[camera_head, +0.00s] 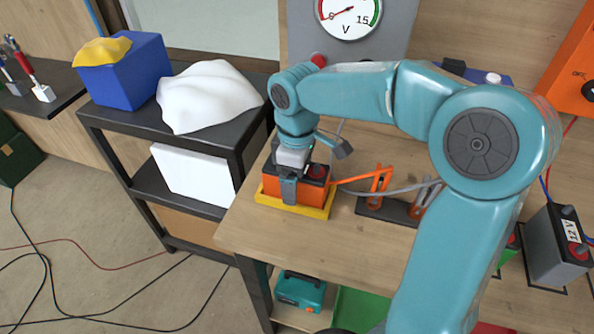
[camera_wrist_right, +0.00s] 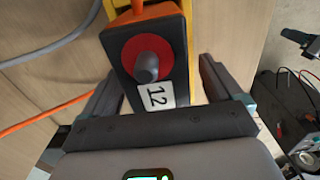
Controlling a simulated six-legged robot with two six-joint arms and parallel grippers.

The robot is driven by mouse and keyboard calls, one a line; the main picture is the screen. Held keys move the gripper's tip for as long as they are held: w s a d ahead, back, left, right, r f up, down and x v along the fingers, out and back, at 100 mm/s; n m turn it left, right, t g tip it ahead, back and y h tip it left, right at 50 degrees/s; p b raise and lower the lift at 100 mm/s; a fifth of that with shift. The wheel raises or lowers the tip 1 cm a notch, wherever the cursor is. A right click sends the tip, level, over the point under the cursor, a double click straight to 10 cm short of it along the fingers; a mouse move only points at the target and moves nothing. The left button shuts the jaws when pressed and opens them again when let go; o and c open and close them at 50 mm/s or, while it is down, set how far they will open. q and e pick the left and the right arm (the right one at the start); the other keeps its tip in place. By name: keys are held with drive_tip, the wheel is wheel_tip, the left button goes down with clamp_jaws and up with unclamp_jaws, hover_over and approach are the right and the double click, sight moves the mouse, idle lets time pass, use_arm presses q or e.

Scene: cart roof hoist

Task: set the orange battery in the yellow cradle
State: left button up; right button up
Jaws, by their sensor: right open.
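The orange battery (camera_head: 313,190), with a black top, sits in the yellow cradle (camera_head: 322,211) on the wooden bench. It looks upright and level there. In the right wrist view the battery (camera_wrist_right: 178,60) shows a red ring with a grey terminal and a "12" label; a strip of the cradle (camera_wrist_right: 193,12) shows behind it. My right gripper (camera_head: 291,180) points down at the battery. In the wrist view its fingers (camera_wrist_right: 157,78) stand apart on either side of the battery, with a gap visible at the right finger. My left gripper is not in view.
An orange clamp on a dark base (camera_head: 387,210) stands right of the cradle, with cables nearby. A grey 12 V battery (camera_head: 556,245) stands at the far right. A dark shelf cart (camera_head: 120,122) with a blue box (camera_head: 128,72) and white cloth (camera_head: 208,95) stands left.

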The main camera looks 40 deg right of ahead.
wheel_tip(320, 180, up, 16)
drive_tip(key=p, duration=0.3)
drive_tip(key=shift+r, duration=0.25)
